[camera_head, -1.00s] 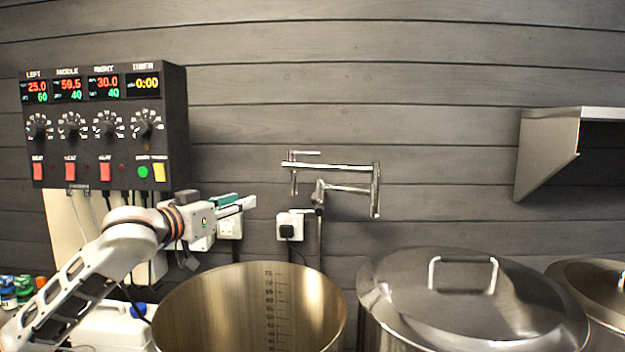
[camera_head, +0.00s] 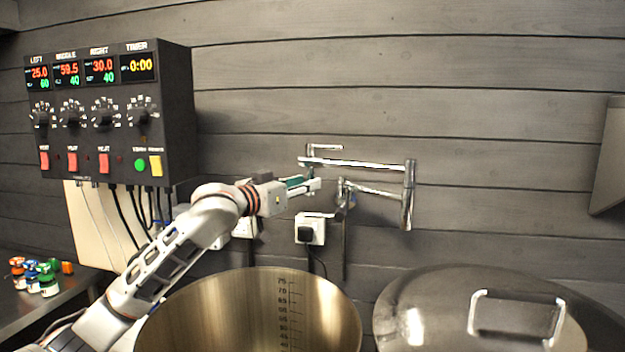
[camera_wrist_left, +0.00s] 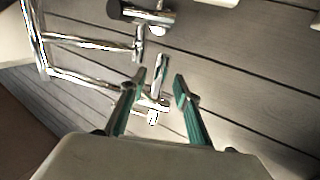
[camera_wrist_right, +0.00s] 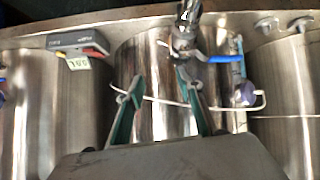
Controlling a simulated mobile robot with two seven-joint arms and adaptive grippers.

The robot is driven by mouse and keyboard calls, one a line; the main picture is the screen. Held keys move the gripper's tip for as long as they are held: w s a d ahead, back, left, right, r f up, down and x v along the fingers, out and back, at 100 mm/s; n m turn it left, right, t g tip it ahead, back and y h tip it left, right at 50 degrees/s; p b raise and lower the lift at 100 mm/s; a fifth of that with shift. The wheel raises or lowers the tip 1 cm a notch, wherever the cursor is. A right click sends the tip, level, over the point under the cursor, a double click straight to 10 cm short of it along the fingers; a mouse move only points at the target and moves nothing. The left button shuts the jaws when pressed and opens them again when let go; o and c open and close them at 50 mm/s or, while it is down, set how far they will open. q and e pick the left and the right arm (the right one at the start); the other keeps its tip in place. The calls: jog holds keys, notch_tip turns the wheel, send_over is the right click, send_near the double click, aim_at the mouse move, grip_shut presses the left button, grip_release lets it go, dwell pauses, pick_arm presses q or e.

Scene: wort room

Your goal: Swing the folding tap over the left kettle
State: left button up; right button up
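The chrome folding tap (camera_head: 360,164) is fixed to the plank wall and is folded, its arms reaching right of its wall mount. My left gripper (camera_head: 315,187) is at the tap's left end, beside its wall mount and below the small top handle. In the left wrist view my left gripper (camera_wrist_left: 159,84) is open, with a short chrome bar of the tap (camera_wrist_left: 160,75) between its fingertips; contact is not clear.
A control box (camera_head: 110,120) hangs at the left. A lidded kettle (camera_head: 490,310) stands right of the open one. Wall sockets (camera_head: 310,228) sit below the tap. In the right wrist view a blue-handled valve (camera_wrist_right: 225,59) is in front of a kettle.

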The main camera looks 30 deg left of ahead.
aim_at(311, 194)
pick_arm(q)
jog(key=shift+w+d, duration=0.2)
jog(key=shift+w, duration=0.65)
jog(key=shift+w+d, duration=0.15)
jog(key=shift+w, duration=0.65)
grip_shut()
jog(key=shift+s, duration=0.1)
